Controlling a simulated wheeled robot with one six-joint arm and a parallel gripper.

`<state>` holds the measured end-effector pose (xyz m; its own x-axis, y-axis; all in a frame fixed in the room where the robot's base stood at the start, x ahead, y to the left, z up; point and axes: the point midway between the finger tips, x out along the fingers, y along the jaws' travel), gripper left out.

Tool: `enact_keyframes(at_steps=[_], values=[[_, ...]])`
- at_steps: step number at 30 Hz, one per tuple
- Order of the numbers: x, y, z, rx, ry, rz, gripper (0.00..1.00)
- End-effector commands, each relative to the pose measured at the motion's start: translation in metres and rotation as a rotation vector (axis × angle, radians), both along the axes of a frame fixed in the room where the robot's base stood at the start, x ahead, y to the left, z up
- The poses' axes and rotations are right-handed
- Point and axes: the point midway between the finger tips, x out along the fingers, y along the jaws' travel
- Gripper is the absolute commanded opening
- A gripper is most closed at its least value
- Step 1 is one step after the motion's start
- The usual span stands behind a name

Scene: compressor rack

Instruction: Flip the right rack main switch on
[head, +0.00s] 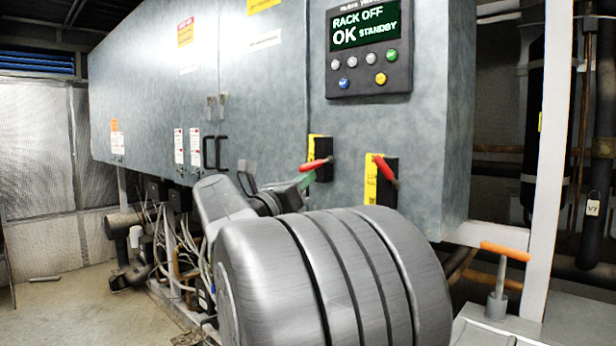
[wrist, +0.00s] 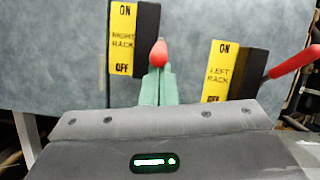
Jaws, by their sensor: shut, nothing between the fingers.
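The right rack main switch is a black box with a yellow ON/OFF plate (wrist: 122,40), ON at the top and OFF at the bottom. Its lever has a red knob (wrist: 158,52); in the head view the red handle (head: 314,164) juts out from the grey cabinet. My gripper (wrist: 157,82) has green fingers, shut and empty, just under the red knob. In the head view the green fingertips (head: 306,181) show just below that handle. I cannot tell whether they touch it. The lever's exact setting is hard to read.
The left rack switch (wrist: 236,75) is close by on the right, its red lever (wrist: 292,62) sticking out. The cabinet display (head: 366,28) reads "RACK OFF OK STANDBY". A black door handle (head: 215,152) is to the left. An orange-handled valve (head: 504,252) stands at lower right.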

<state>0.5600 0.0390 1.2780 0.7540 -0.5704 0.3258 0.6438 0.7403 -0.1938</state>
Motion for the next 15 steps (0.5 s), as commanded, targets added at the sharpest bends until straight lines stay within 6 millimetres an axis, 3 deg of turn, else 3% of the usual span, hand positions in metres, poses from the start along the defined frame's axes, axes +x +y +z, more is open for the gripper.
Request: enact_keyframes(at_steps=[1,15], values=[[-0.002,0.001,0.015,0.026,0.026,0.0,0.0],[-0.005,0.004,0.05,0.257,0.302,-0.002,0.0]])
